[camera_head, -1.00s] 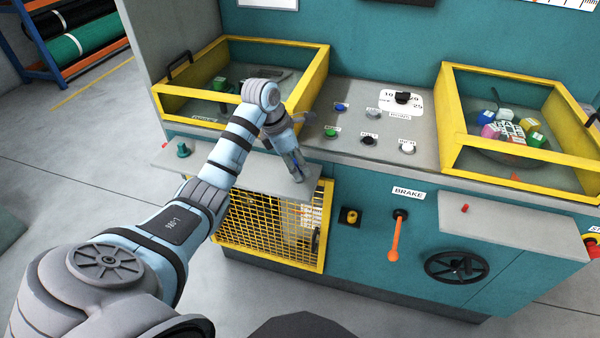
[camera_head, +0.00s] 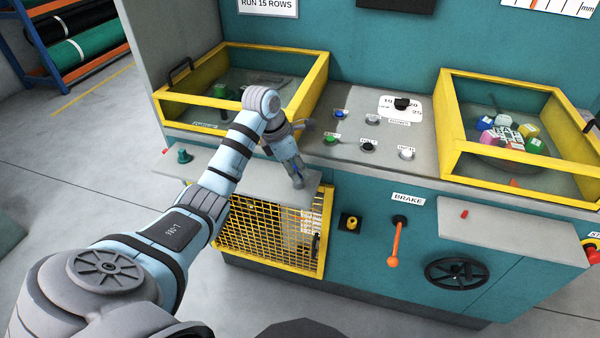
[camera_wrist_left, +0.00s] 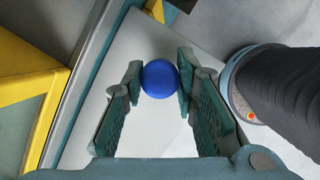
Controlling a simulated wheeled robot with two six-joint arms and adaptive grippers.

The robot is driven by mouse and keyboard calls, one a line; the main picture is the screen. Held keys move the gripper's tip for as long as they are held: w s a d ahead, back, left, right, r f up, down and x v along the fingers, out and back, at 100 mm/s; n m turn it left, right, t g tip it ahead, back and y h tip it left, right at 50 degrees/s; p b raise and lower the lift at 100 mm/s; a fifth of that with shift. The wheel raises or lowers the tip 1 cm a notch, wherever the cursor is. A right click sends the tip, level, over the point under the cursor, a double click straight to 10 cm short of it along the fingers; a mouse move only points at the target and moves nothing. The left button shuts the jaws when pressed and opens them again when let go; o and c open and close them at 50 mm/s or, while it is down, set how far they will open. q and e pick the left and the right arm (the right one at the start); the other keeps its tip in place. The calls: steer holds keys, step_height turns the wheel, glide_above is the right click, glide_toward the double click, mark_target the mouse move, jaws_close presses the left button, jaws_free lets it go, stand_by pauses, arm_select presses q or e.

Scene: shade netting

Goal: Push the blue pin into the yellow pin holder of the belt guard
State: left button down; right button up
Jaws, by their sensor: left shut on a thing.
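My left gripper (camera_head: 297,181) is at the right end of the grey shelf above the yellow mesh belt guard (camera_head: 262,236). In the left wrist view, its two fingers are closed on the round blue pin (camera_wrist_left: 160,79), whose blue end shows between the fingertips over the grey surface. The pin is too small to make out clearly in the head view. My right gripper is not in view.
The grey shelf (camera_head: 230,172) lies under my left gripper. An orange brake lever (camera_head: 396,242) and a black handwheel (camera_head: 457,272) are to the right on the teal panel. Yellow-framed trays (camera_head: 318,88) and (camera_head: 450,125) flank the button console (camera_head: 372,133).

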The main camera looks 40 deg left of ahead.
arm_select(q)
steer(key=shift+r, duration=0.1)
steer(key=shift+r+p, duration=0.65)
steer(key=shift+p, duration=0.05)
steer(key=shift+r+p, duration=1.75)
steer(key=shift+r, duration=0.2)
step_height(320, 180, up, 4)
steer(key=p, duration=0.3)
steer(key=shift+r+p, duration=0.1)
steer(key=shift+p, duration=0.25)
